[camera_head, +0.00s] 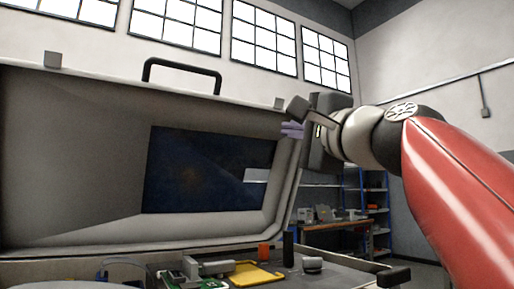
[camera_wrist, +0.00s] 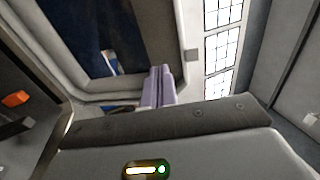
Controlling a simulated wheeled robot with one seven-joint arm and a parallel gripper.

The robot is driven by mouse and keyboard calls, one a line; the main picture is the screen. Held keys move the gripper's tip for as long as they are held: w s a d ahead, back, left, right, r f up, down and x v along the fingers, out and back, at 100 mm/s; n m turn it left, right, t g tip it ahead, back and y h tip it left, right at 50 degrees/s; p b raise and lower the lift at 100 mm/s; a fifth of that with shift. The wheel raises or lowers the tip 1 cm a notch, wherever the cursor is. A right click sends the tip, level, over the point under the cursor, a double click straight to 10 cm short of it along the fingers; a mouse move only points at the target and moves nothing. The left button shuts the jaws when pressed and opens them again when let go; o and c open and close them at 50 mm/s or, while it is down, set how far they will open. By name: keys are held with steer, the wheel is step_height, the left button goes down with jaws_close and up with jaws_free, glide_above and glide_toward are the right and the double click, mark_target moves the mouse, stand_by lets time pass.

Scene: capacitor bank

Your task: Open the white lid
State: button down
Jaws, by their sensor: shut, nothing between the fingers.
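The white lid (camera_head: 75,150) stands raised and upright behind the case, filling the left and middle of the head view. Its inner side faces me, with a dark panel (camera_head: 205,172) set in it and a black handle (camera_head: 182,72) on its top edge. My gripper (camera_head: 291,130) is at the lid's upper right edge, with its purple fingers shut and empty. In the wrist view the shut fingers (camera_wrist: 157,88) lie in front of the lid's rim (camera_wrist: 178,30). I cannot tell whether they touch it.
The case below holds a green circuit board (camera_head: 213,283), a yellow piece (camera_head: 255,273), an orange part (camera_head: 264,250) and a black cylinder (camera_head: 288,249). A workbench (camera_head: 330,226) and blue shelves (camera_head: 375,200) stand behind to the right. The space above the lid is clear.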

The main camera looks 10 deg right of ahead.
mark_target(269, 130)
steer(key=p+x, duration=0.1)
steer(key=x, duration=0.2)
steer(key=d+p+x, duration=0.1)
steer(key=x, duration=0.3)
steer(key=p+x, duration=0.2)
steer(key=x, duration=0.2)
steer(key=shift+w+d+f, duration=0.15)
steer(key=shift+w+f, duration=0.05)
steer(key=shift+w, duration=0.35)
